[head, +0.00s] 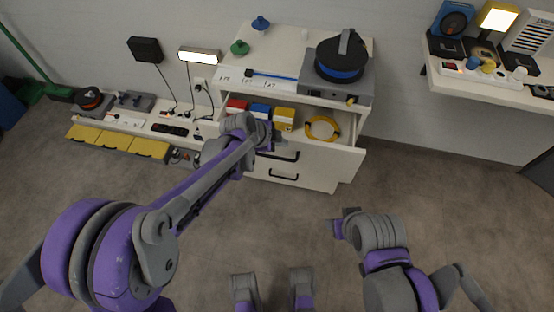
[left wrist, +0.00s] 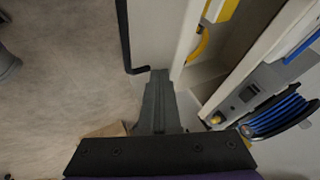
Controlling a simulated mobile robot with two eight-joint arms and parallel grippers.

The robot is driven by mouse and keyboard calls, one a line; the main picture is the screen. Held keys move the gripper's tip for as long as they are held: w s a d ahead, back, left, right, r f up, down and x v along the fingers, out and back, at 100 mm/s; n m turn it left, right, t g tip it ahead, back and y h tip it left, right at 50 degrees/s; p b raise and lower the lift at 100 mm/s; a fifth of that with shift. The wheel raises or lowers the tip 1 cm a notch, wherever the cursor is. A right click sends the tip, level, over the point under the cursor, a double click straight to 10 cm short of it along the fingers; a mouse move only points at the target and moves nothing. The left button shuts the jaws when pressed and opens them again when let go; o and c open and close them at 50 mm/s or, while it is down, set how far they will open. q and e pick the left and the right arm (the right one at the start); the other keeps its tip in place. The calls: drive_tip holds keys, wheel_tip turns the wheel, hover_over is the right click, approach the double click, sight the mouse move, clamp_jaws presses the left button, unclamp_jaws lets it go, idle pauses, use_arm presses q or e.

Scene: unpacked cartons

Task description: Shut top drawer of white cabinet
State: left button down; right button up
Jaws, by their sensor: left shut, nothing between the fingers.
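The white cabinet (head: 285,48) stands against the wall in the head view. Its top drawer (head: 335,160) is pulled out, showing red, blue and yellow boxes and a coiled yellow cable (head: 322,128) inside. My left gripper (head: 274,142) is at the drawer's front, left of the middle, and hides part of it. In the left wrist view its fingers (left wrist: 158,80) are shut and empty, close to the drawer front (left wrist: 165,35) and a dark handle (left wrist: 125,38). Whether they touch the panel is unclear. My right gripper (head: 340,226) is over the floor, away from the cabinet; its finger opening is unclear.
A grey device with a blue-and-black reel (head: 341,58) stands on the cabinet top. A low bench (head: 150,128) with power strips and yellow-fronted bins is at left. A shelf (head: 490,88) with devices is at upper right. The floor in front is clear.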

use_arm(q)
drive_tip(key=w+d, duration=0.3)
drive_tip(key=w, duration=0.8)
drive_tip(key=shift+d, duration=0.3)
